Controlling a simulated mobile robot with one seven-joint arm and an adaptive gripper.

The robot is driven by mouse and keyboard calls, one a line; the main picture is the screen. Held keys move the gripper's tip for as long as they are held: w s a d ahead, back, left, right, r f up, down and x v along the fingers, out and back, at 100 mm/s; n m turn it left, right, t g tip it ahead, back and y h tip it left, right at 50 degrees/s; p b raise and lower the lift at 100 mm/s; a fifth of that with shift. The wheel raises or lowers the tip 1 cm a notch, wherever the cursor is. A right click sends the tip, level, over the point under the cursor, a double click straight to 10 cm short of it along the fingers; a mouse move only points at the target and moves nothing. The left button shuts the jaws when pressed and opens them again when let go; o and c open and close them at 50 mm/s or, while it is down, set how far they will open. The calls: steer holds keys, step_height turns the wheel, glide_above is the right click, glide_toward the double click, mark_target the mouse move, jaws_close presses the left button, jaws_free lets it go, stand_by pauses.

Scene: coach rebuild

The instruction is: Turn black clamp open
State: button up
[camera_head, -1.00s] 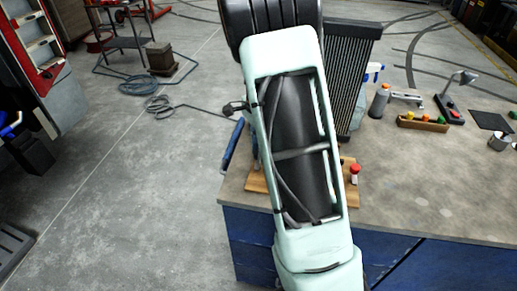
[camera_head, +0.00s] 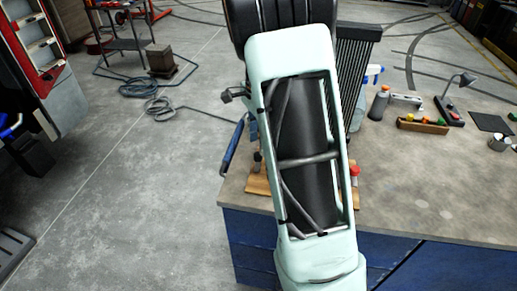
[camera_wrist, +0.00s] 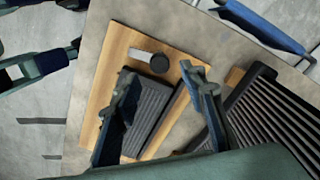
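A small black piece with a pale grey arm (camera_wrist: 150,60), which looks like the black clamp, lies on a wooden board (camera_wrist: 112,60) in the wrist view. A dark ribbed block (camera_wrist: 153,108) lies beside it on the board. My gripper (camera_wrist: 160,78) is open, with one finger on each side of the block in the picture and the black piece just beyond the fingertips. I see no contact, and I cannot tell the height gap. In the head view my arm hides most of the board (camera_head: 258,186) and the clamp.
A large black finned radiator (camera_wrist: 270,115) stands to the right of the fingers; it also shows behind my arm (camera_head: 355,75). A blue bar (camera_head: 233,147) is at the bench's left edge. A red-capped item (camera_head: 355,170) stands right of my arm. The bench's right front (camera_head: 430,195) is clear.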

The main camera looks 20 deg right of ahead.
step_height(320, 180, up, 7)
steer(key=shift+r, duration=0.15)
stand_by(0.4)
